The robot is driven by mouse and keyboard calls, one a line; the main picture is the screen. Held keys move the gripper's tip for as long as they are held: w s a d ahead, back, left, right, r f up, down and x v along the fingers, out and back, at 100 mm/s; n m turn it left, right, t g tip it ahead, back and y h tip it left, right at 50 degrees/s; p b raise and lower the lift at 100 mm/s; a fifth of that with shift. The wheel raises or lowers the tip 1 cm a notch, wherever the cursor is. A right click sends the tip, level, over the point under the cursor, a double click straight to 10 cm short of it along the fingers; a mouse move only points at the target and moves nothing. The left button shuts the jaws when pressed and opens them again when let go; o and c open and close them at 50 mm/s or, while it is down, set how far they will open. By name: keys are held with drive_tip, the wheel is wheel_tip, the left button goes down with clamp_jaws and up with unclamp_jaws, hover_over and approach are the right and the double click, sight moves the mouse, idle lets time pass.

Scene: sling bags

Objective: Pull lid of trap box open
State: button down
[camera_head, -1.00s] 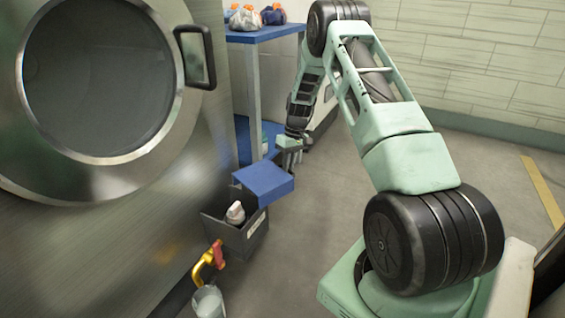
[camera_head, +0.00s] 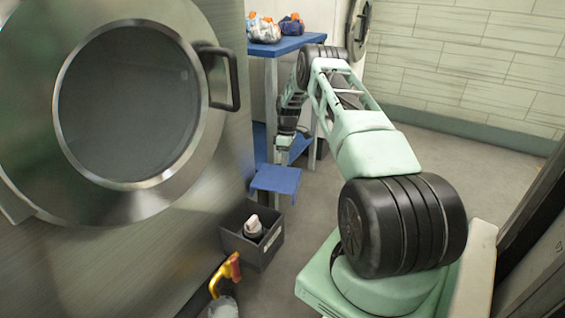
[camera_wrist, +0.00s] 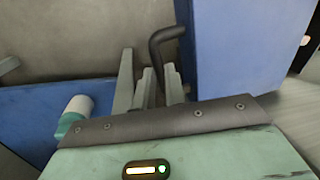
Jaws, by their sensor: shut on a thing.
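The dark grey trap box (camera_head: 262,257) stands on the floor beside the big steel machine, its top uncovered. A white-topped item (camera_head: 254,228) sits inside it. The blue lid (camera_head: 277,181) is above and behind the box, apart from its front rim; in the wrist view it is the large blue panel (camera_wrist: 237,50). My gripper (camera_head: 285,159) is at the lid's far side. In the wrist view my gripper (camera_wrist: 150,88) has its grey fingers shut on the bent dark handle (camera_wrist: 166,38) beside the lid. The handle's lower end is hidden by the fingers.
A steel door with a round window and black handle (camera_head: 232,80) fills the left. A blue table (camera_head: 290,45) holding several bags stands behind the lid. A yellow-and-red handle (camera_head: 224,277) is in front of the box. Floor to the right is clear.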

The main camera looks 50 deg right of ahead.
drive_tip(key=shift+w, duration=0.15)
drive_tip(key=c, duration=1.5)
unclamp_jaws()
drive_tip(key=shift+o, duration=0.2)
drive_tip(key=d+r+p, duration=0.1)
drive_tip(key=r+p, duration=0.1)
drive_tip(key=r, duration=0.6)
drive_tip(key=w+d+r+p, duration=0.1)
drive_tip(key=d+r+p, duration=0.1)
drive_tip(key=r, duration=0.7)
drive_tip(key=shift+w+p, duration=0.15)
drive_tip(key=shift+p, duration=0.5)
drive_tip(key=shift+d, duration=0.1)
